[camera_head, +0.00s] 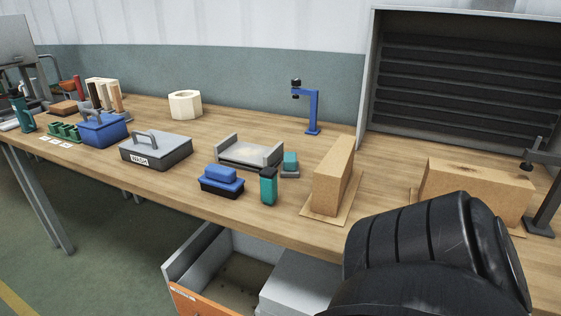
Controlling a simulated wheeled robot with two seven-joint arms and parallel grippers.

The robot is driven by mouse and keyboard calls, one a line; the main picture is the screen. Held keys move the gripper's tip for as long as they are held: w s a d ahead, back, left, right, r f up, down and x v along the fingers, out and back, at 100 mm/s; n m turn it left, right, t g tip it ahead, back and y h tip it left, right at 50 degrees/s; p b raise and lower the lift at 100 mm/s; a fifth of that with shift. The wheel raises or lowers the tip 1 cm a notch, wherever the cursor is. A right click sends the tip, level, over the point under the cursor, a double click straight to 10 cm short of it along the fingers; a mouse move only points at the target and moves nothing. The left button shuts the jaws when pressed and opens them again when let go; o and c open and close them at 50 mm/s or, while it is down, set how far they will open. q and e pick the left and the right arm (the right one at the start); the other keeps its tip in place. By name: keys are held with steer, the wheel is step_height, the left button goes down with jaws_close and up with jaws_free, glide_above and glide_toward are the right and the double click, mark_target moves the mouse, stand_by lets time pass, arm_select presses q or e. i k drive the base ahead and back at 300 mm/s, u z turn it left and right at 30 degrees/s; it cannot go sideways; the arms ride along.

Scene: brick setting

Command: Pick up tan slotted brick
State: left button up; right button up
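Two tan bricks stand on the wooden workbench (250,215). The right one (470,186) is a long block lying on a thin tan board, with a dark slot-like mark on its top face; its lower front is partly hidden by a black ribbed part of my arm. The other tan brick (331,178) stands upright on a thin board to its left, with no slot clearly visible. I cannot tell for certain which one is the slotted brick. Neither of my grippers is in view.
A grey tray (250,152), a teal bottle-like item (268,187), a blue-topped black box (221,182) and a grey toolbox (156,151) stand to the left. A blue stand (312,112) and a black-slatted cabinet (460,85) stand behind. An open drawer (200,305) is below the bench.

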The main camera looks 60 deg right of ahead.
mark_target(331, 176)
steer(key=u, duration=0.05)
steer(key=i, duration=1.1)
steer(key=z, duration=2.3)
